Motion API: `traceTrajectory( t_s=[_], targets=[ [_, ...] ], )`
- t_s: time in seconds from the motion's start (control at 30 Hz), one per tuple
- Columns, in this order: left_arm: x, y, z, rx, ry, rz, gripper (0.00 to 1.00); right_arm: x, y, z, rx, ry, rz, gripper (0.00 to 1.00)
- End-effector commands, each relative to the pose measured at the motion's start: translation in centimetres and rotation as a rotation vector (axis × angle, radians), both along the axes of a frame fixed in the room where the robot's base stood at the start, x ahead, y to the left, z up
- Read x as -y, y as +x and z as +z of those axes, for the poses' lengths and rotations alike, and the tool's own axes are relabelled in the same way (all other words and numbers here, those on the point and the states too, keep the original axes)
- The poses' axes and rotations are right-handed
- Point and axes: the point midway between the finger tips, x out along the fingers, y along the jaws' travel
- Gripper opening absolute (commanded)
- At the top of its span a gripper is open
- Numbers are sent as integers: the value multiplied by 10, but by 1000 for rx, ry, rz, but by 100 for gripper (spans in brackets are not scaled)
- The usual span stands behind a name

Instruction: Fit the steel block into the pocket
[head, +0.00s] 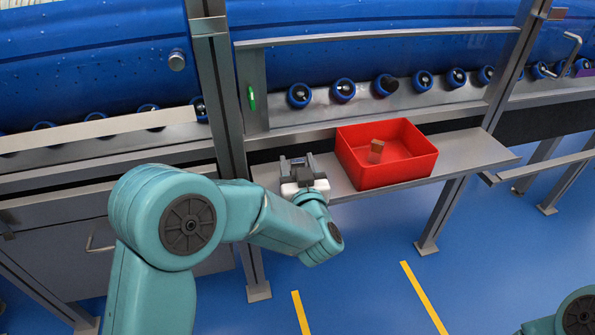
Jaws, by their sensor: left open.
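My left gripper (298,164) is open at the edge of the grey metal shelf, just left of the red tub. I cannot see anything held between its fingers. A small brownish block (376,150) stands in the red tub (392,177), near its left inner side. It looks more copper or wood coloured than steel, so I cannot tell whether it is the steel block. No pocket can be made out. My right gripper is not in view; only part of my right arm shows at the bottom right corner.
The grey shelf (462,152) runs to the right of the tub and is bare there. Behind it are a blue machine body (400,45) and a row of blue rollers (343,90). A metal post (220,90) stands left of the gripper. The blue floor has yellow stripes.

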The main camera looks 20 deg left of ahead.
Motion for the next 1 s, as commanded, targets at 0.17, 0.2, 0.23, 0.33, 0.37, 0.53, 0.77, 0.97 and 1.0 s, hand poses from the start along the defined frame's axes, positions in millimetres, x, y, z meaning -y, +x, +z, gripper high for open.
traceTrajectory(
  t_s=[0.17,0.2,0.23,0.33,0.37,0.53,0.77,0.97,1.0],
  targets=[
    [0,1,0,0,0,0,53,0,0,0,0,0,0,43],
    [0,1,0,0,0,0,53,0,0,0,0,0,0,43],
    [0,1,0,0,0,0,47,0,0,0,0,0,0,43],
    [0,0,0,0,0,0,14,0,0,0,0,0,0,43],
    [0,1,0,0,0,0,14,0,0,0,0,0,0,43],
    [0,1,2,2,0,0,14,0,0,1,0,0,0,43],
    [0,0,14,2,0,0,14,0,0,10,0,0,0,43],
    [0,0,25,2,0,0,14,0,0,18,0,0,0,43],
    [0,0,27,2,0,0,14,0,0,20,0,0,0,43]
  ],
)
